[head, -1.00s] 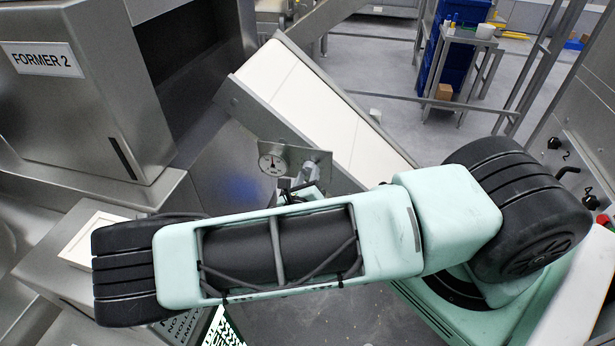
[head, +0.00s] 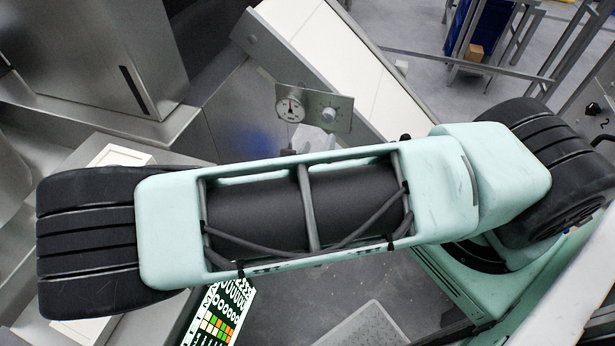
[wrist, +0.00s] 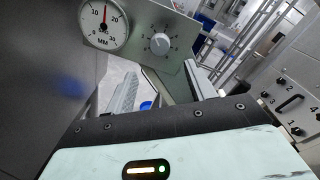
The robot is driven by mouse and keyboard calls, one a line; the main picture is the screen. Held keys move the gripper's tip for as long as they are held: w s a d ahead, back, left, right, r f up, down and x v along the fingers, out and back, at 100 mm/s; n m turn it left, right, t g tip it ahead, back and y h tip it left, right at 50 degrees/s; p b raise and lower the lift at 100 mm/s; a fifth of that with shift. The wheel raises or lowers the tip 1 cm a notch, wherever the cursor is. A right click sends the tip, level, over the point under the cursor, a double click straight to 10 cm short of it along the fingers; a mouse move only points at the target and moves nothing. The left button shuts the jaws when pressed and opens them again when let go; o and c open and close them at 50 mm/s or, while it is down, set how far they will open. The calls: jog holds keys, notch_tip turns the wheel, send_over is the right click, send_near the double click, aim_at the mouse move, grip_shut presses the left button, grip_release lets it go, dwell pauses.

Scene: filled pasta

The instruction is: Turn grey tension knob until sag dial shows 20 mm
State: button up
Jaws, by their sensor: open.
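The grey tension knob (wrist: 160,43) sits on a metal plate (wrist: 180,28), to the right of the sag dial; it also shows in the head view (head: 329,114). The round white sag dial (wrist: 103,24), marked in MM, has a red needle pointing up between 10 and 20, about midway; it is small in the head view (head: 291,108). My gripper (wrist: 163,88) is open and empty in the wrist view, its two fingers apart below the plate. The knob appears beyond and above the gap between them, clear of both. In the head view my arm hides most of the gripper.
A pale conveyor belt (head: 325,45) slopes behind the dial plate. A grey machine housing (head: 95,55) stands at left. A panel with several black handles (wrist: 295,100) is at right in the wrist view. A coloured chart (head: 218,318) shows below my arm.

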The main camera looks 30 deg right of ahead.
jog(key=b+v, duration=0.2)
jog(key=v, duration=0.6)
jog(key=shift+s+a, duration=0.15)
jog(key=shift+a, duration=0.1)
jog(key=s+a+m+g+y+b, duration=0.2)
jog(key=s+m+g+y+b, duration=0.1)
jog(key=s+m+g, duration=0.75)
jog(key=s+a+r+m+y+b, duration=0.2)
jog(key=a+r+m+y, duration=0.6)
jog(key=m, duration=0.6)
notch_tip(320, 180, up, 3)
jog(key=g+y+b, duration=0.1)
jog(key=y, duration=0.2)
jog(key=shift+a+f+b, duration=0.25)
jog(key=shift+a+b, duration=0.05)
jog(key=shift+m, duration=0.25)
